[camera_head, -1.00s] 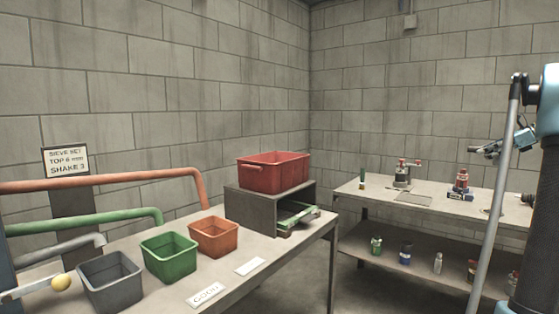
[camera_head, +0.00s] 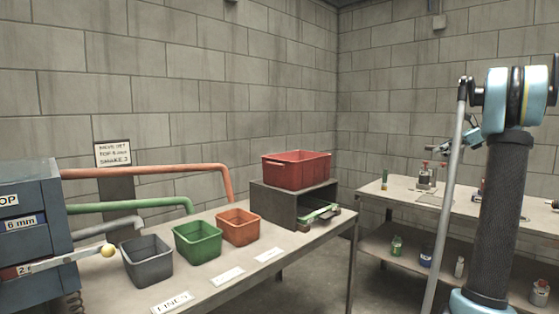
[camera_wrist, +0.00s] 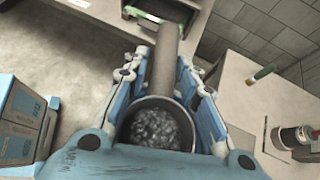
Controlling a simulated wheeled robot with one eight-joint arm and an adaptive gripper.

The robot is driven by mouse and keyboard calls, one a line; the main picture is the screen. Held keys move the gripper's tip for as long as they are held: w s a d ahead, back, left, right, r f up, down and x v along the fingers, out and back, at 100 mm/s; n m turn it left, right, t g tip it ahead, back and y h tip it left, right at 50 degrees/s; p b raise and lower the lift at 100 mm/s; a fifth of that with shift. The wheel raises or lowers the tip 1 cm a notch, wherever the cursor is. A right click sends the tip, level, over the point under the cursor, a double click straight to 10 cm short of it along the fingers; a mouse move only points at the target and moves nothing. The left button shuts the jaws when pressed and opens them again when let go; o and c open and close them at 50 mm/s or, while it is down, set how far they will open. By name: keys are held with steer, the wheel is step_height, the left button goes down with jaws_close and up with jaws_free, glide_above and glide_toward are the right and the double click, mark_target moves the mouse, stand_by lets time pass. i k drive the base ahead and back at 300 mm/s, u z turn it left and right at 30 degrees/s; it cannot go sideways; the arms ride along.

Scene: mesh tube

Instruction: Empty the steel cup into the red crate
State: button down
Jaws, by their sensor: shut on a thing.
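The red crate (camera_head: 296,172) sits on top of a grey open-fronted box on the left bench in the head view. My gripper (camera_wrist: 160,95) fills the middle of the wrist view, its blue fingers on both sides of the round steel cup (camera_wrist: 134,114). It is shut on the cup, which holds a heap of small grey lumps. A grey-brown bar extends from the cup's far side between the fingers; I cannot tell whether it is part of the cup.
Grey (camera_head: 147,262), green (camera_head: 198,243) and orange (camera_head: 238,227) bins line the left bench, below pipes from a blue machine (camera_head: 30,225). The right bench (camera_head: 400,196) carries small devices; bottles stand on its shelf.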

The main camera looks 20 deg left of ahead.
mark_target(295, 170)
steer(key=u, duration=1)
steer(key=i, duration=1)
steer(key=z, duration=0.05)
